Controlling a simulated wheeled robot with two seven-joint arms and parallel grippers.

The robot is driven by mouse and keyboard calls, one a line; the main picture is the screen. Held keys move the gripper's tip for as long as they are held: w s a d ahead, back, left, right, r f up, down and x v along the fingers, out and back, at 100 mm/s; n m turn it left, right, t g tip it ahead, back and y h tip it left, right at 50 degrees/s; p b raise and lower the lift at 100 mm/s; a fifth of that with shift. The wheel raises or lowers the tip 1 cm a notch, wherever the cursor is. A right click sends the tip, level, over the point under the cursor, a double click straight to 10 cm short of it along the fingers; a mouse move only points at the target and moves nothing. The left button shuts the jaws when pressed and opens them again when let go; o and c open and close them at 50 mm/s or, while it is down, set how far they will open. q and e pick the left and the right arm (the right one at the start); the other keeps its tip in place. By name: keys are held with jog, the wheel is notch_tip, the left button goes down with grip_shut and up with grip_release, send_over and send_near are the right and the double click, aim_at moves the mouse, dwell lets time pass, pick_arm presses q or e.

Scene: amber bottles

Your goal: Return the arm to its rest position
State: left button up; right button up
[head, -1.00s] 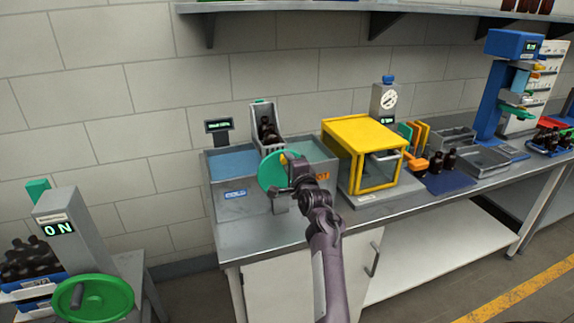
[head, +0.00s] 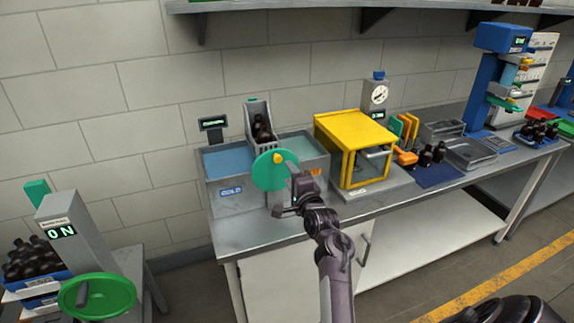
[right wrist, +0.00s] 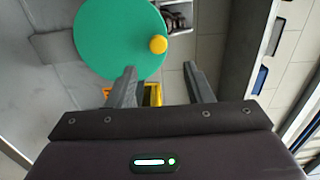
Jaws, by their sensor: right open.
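My right arm comes up from the bottom of the head view. Its gripper (head: 284,209) hangs in front of the twin-basin bath (head: 232,190), below and right of the green disc (head: 268,176) with its yellow knob (head: 278,158). In the right wrist view the two fingers (right wrist: 160,72) stand apart with nothing between them. The green disc (right wrist: 118,38) and yellow knob (right wrist: 158,44) lie beyond the fingertips, and the gripper appears clear of both. My left gripper is not in view.
A grey basket (head: 258,122) with amber bottles stands at the bath. A yellow-framed cabinet (head: 352,142) stands right of it, close to my arm. A green handwheel (head: 97,296) is at lower left. The floor in front of the bench is open.

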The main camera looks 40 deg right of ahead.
jog(key=shift+f, duration=0.1)
dwell(0.4)
